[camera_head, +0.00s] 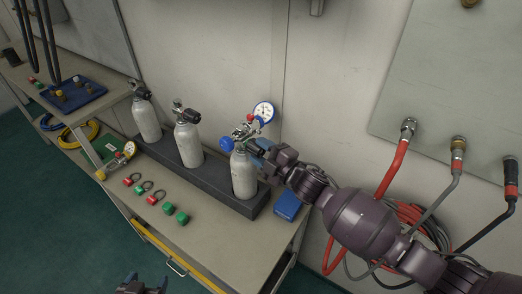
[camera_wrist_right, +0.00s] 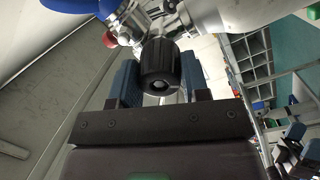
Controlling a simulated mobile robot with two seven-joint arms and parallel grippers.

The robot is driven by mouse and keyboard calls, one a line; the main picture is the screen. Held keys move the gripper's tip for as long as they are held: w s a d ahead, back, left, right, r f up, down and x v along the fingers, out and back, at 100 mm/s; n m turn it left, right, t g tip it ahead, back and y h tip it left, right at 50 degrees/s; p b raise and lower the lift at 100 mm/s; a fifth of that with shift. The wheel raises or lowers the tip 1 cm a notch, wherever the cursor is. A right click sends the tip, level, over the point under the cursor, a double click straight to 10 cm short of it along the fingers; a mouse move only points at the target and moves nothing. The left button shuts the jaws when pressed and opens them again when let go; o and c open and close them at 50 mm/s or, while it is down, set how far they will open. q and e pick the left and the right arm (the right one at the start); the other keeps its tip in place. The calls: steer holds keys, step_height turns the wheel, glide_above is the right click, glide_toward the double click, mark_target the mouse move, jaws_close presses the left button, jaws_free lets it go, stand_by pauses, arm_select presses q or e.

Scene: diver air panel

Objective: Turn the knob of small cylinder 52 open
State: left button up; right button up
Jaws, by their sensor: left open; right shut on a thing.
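Three grey cylinders stand in a row in a dark rack (camera_head: 225,189) on the bench. The rightmost cylinder (camera_head: 243,176) carries a regulator with a white-faced gauge (camera_head: 264,111) and a blue cap (camera_head: 227,144). I cannot read any number on the cylinders. My right gripper (camera_head: 260,151) reaches in from the right to the top of this cylinder. In the right wrist view its two blue fingers (camera_wrist_right: 158,84) are on either side of the black valve knob (camera_wrist_right: 159,62), shut on it. My left gripper (camera_head: 144,281) is open and empty at the bottom edge, away from the cylinders.
The middle cylinder (camera_head: 188,145) and left cylinder (camera_head: 147,120) are close by. A blue box (camera_head: 287,205) sits right of the rack. Red and green fittings (camera_head: 152,199) lie in front. Hoses, including a red one (camera_head: 394,165), hang from the wall panel at right.

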steer(key=n, duration=0.7)
stand_by(0.7)
steer(key=o, duration=0.9)
steer(key=shift+w, duration=0.1)
steer(key=v, duration=1)
steer(key=shift+s+d, duration=0.25)
steer(key=shift+d, duration=0.1)
